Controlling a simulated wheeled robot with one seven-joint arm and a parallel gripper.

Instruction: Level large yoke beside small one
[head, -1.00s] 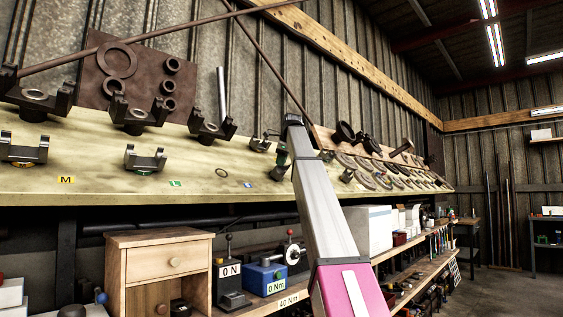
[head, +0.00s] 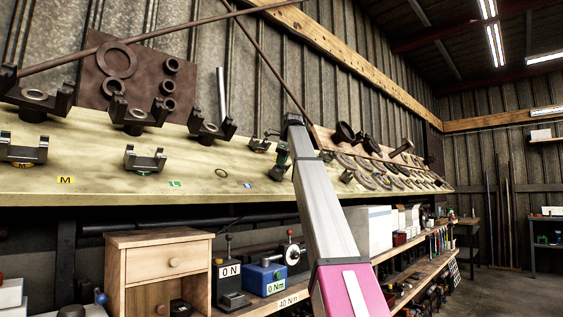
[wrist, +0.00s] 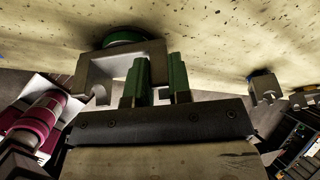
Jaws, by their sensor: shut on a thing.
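My gripper (wrist: 156,84) has green fingers, shut on one arm of a grey forked yoke (wrist: 96,75) in the wrist view. The yoke's green ring (wrist: 122,38) lies close to the pale bench surface; whether it touches is unclear. A smaller-looking yoke with a blue ring (wrist: 262,88) stands apart to the right, and one with an orange ring (wrist: 304,99) is farther right. In the head view my gripper (head: 281,166) is small and mostly hidden beside my arm, at the bench. Two grey yokes, one left (head: 22,150) and one nearer the middle (head: 145,160), stand on the bench.
Dark yokes (head: 134,116) line the back of the bench (head: 110,190). Yellow M (head: 65,180), green L (head: 175,184) and blue (head: 248,185) labels mark its front edge. A bare ring (head: 222,173) lies near the blue label. Flat rings (head: 375,180) crowd the right side.

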